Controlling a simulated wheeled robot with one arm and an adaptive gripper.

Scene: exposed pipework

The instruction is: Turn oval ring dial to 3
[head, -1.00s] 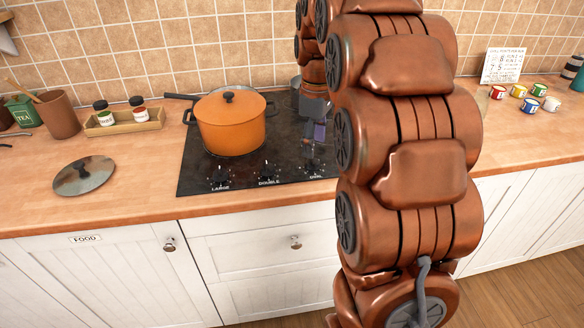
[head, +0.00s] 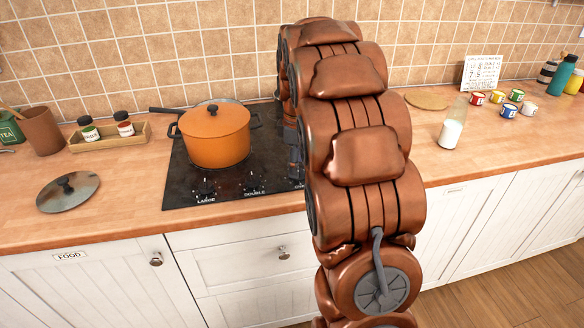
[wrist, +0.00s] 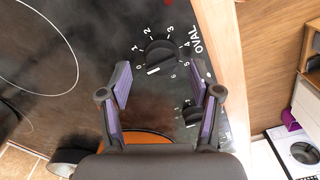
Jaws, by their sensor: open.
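Neither finger clearly touches the knob. In the head view my arm covers most of the oval dial and the gripper.
Another black knob (wrist: 191,112) lies by my right finger. An orange pot (head: 217,136) stands on the hob (head: 180,180), with LARGE and DOUBLE knobs at its front. A milk bottle (head: 451,130) and several small colored cups stand right of my arm. A lid (head: 66,192) lies left.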

